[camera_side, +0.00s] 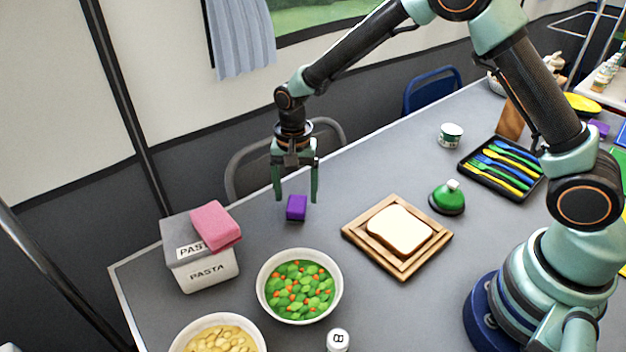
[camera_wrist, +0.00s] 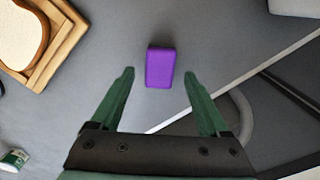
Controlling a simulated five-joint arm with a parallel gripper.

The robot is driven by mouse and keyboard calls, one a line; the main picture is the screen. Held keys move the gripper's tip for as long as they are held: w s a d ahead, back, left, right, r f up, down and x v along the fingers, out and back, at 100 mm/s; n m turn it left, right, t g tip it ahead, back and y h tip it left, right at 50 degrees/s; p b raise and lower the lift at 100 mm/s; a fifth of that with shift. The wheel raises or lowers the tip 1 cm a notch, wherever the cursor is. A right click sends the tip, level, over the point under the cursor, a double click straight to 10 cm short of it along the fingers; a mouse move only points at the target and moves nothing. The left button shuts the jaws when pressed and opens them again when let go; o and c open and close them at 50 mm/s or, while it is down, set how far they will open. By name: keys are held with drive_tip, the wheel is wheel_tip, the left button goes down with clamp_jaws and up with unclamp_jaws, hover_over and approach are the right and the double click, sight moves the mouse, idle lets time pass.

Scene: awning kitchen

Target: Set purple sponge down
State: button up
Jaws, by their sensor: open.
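The purple sponge (camera_side: 296,208) is a small block resting on the grey table near its far edge. It also shows in the wrist view (camera_wrist: 160,67), just beyond the fingertips and roughly centred between them. My gripper (camera_side: 296,197) is above the sponge, pointing down, with its fingers apart. In the wrist view the green fingers (camera_wrist: 159,76) are spread wide with nothing between them.
A pasta box (camera_side: 205,268) with a pink sponge (camera_side: 216,226) on top stands to the left. A bowl of peas and carrots (camera_side: 300,286) is in front. Bread (camera_side: 399,229) lies on a wooden board (camera_side: 352,236) to the right. The table's far edge (camera_wrist: 232,88) is close by.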

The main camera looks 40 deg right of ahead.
sight(297, 203)
drive_tip(key=s+d+r+n+t, duration=0.1)
drive_tip(key=s+d+r+n, duration=0.15)
drive_tip(key=r, duration=0.75)
drive_tip(key=s+d+r+n+t, duration=0.2)
drive_tip(key=s+d+r, duration=0.2)
drive_tip(key=r, duration=0.5)
drive_tip(key=s+d+r+n+t, duration=0.2)
drive_tip(key=s+d+n, duration=0.2)
drive_tip(key=s, duration=0.6)
drive_tip(key=shift+d+t, duration=0.3)
drive_tip(key=shift+d, duration=0.2)
